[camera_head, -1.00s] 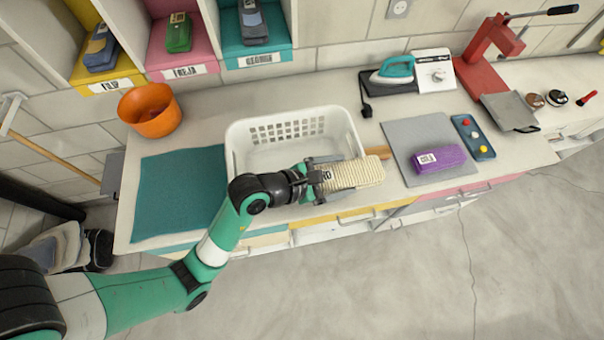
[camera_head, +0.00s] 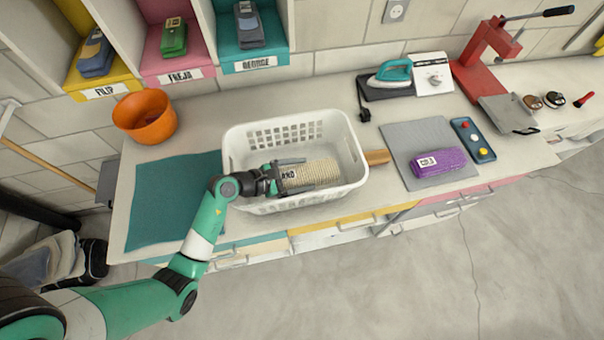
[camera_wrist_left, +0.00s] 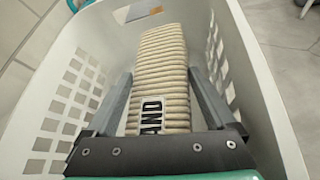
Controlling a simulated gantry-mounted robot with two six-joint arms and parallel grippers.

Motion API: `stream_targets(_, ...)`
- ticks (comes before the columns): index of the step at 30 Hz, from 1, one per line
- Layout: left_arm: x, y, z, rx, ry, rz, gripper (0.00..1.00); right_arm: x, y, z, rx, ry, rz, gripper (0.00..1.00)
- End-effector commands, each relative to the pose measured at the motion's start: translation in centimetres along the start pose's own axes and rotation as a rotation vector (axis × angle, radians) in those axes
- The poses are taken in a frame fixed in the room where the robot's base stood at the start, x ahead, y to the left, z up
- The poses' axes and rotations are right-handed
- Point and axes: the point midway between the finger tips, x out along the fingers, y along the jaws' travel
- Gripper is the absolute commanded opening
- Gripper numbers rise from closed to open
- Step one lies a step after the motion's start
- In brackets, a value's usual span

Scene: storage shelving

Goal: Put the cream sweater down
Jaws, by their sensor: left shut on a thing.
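The cream sweater (camera_head: 312,174) is a ribbed, folded bundle with a black-and-white label. My left gripper (camera_head: 290,176) is shut on it, one finger along each side, in the head view. The sweater is inside or just over the white laundry basket (camera_head: 346,137), within its rim. In the left wrist view the sweater (camera_wrist_left: 163,60) lies between the two grey fingers (camera_wrist_left: 160,100), with the basket walls (camera_wrist_left: 62,100) on both sides. I cannot tell whether it touches the basket floor. My right gripper is not in view.
A teal mat (camera_head: 165,200) lies left of the basket, and an orange bowl (camera_head: 146,117) stands behind it. A purple folded item (camera_head: 437,162) lies on a grey board (camera_head: 405,142) at right. Labelled cubbies (camera_head: 255,66) hold folded clothes. An iron (camera_head: 393,72) stands at the back.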

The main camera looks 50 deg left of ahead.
Motion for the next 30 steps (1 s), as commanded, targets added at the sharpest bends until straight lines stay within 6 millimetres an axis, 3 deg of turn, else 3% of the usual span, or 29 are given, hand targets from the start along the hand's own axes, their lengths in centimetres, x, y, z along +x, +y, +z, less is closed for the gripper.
stream_targets(20,0.5,-0.2,-0.9,0.002,-0.002,0.002,0.15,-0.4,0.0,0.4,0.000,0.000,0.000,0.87)
stream_targets(21,0.5,-0.3,-1.0,0.001,0.000,0.001,0.91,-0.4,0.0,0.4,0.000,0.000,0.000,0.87)
stream_targets(23,0.5,-0.3,-0.9,0.001,0.000,0.001,1.00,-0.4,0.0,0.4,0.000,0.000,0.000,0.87)
stream_targets(30,0.5,-0.3,-0.9,0.001,0.000,0.001,1.00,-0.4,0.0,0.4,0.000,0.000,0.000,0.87)
